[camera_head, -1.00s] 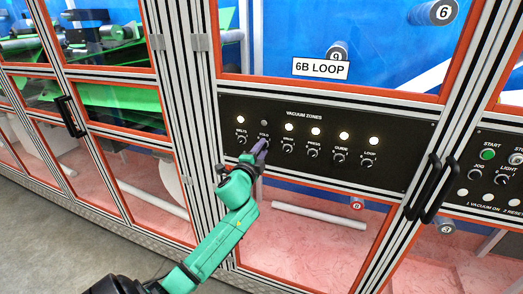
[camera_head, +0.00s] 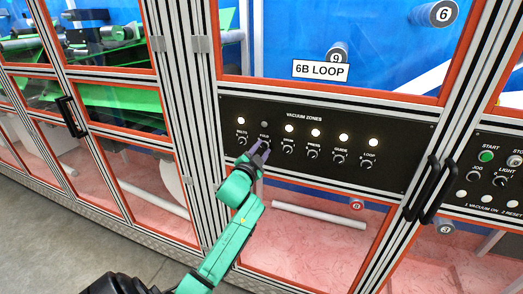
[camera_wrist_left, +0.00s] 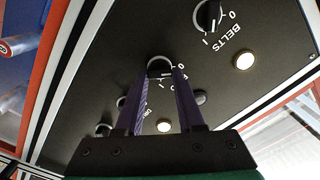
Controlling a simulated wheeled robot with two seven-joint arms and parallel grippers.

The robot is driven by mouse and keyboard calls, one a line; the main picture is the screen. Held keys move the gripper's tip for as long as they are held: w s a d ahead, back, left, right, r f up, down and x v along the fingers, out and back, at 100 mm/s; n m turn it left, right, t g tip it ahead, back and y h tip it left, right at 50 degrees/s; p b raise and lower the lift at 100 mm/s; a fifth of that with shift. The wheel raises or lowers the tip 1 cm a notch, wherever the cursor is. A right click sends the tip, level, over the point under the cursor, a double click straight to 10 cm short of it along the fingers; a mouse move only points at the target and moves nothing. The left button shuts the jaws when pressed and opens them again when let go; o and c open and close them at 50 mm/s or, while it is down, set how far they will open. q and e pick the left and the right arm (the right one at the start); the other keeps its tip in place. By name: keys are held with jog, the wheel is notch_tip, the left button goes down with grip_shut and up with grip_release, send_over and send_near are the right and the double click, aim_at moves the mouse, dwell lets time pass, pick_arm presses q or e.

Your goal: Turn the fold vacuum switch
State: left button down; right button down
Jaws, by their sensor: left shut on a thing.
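The black vacuum zones panel (camera_head: 400,178) carries a row of black rotary knobs with a lamp above each. The fold switch (camera_wrist_left: 160,66) is the second knob from the left in the head view, largely hidden there by my fingers. My left gripper (camera_head: 261,149) is shut on it, and in the left wrist view the purple fingers stand on either side of the knob. The fold lamp (camera_head: 264,124) is dark, while the other lamps in the row are lit. My right gripper is not in view.
The belts knob (camera_head: 242,139) sits close to the left of my fingers and another knob (camera_head: 288,149) close to the right. Black door handles (camera_head: 422,190) stick out at the right. A start/stop panel (camera_head: 490,170) is farther right.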

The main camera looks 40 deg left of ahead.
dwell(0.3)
pick_arm(q)
jog(key=c, duration=0.5)
grip_release()
jog(key=shift+s+d+f, duration=0.1)
jog(key=shift+s+d, duration=0.05)
jog(key=shift+s, duration=0.15)
jog(key=b+v, duration=0.4)
jog(key=v, duration=1)
jog(key=shift+b, duration=0.3)
